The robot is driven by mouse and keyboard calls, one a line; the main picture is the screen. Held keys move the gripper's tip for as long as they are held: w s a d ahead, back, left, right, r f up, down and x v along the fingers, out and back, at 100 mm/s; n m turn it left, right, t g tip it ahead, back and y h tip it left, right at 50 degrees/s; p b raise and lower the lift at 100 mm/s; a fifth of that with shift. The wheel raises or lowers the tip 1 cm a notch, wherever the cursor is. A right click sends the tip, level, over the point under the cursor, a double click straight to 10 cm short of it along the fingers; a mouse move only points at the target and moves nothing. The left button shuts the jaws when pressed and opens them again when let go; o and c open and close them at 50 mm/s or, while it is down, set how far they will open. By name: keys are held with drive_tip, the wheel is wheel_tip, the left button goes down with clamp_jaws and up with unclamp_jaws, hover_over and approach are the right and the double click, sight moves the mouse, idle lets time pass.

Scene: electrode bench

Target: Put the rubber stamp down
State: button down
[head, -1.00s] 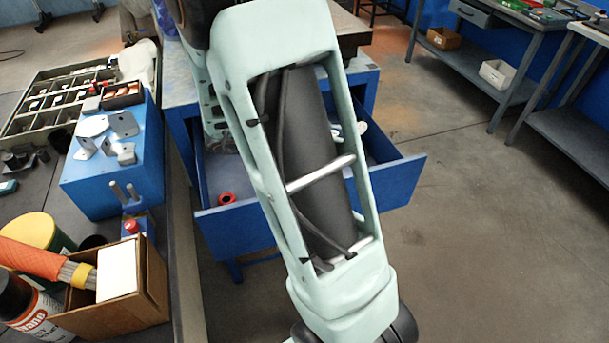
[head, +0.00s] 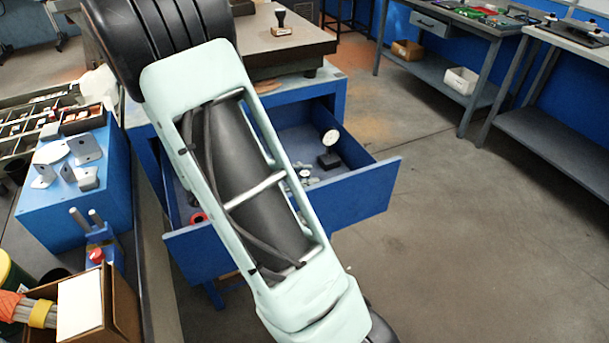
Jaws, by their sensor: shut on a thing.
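A small upright object like a rubber stamp (head: 281,22), with a dark handle and a pale wooden base, stands on the dark stone plate (head: 300,42) at the top of the head view. No gripper is seen touching it. My gripper does not show in the head view; only my pale green and black arm crosses the middle, so what the gripper holds cannot be seen.
A blue drawer (head: 350,200) stands open below the plate, with a dial gauge (head: 330,137), a black block (head: 329,160) and a red ring (head: 198,217) inside. A blue box (head: 75,200) with metal brackets and a cardboard box (head: 120,300) are on the left bench. Open floor lies right.

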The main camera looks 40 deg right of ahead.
drive_tip(key=c, duration=1.8)
unclamp_jaws()
drive_tip(key=shift+o, duration=0.2)
drive_tip(key=shift+r, duration=0.1)
drive_tip(key=shift+a+r, duration=0.25)
drive_tip(key=p+v, duration=0.3)
drive_tip(key=v, duration=0.8)
drive_tip(key=shift+a, duration=0.25)
